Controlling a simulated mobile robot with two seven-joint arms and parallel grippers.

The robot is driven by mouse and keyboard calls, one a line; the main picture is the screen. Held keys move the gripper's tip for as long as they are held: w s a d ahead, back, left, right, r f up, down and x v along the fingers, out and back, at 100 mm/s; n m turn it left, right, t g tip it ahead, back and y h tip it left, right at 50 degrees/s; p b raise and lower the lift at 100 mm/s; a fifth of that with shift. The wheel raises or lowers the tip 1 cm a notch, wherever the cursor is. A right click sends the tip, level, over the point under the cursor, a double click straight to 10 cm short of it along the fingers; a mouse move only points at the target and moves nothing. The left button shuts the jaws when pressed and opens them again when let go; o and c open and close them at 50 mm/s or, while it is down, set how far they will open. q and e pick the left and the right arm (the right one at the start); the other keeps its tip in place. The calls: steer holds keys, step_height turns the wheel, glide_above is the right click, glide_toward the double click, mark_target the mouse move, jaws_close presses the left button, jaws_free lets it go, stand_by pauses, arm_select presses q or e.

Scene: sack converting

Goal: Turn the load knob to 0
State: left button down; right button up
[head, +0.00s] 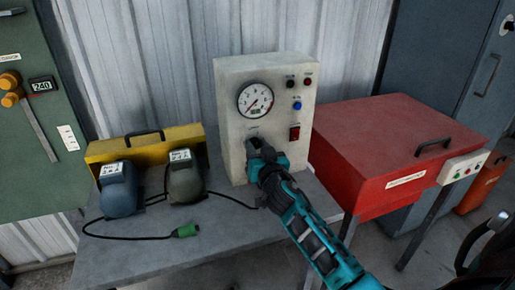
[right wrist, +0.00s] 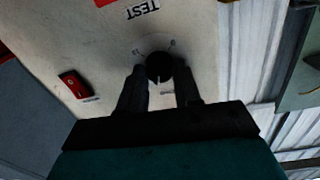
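The load knob (right wrist: 159,67) is a small dark round knob with a pale pointer mark, on the front of a cream tester box (head: 232,100). Faint markings surround it on the panel. My right gripper (right wrist: 160,76) has a dark finger on each side of the knob, with no clear gap between the fingertips and it. In the head view, my right gripper (head: 262,150) reaches the panel below the dial gauge (head: 255,101) and covers the knob. The pointer's exact reading is too small to tell. My left gripper is not in view.
The tester box has a red rocker switch (head: 294,133) and a blue button (head: 297,106). A yellow case (head: 190,136) and two motor-like units (head: 119,188) stand left on the grey table (head: 240,235). A cable with a green plug (head: 187,231) lies in front. A red cabinet (head: 385,140) stands right.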

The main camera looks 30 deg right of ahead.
steer(key=c, duration=0.5)
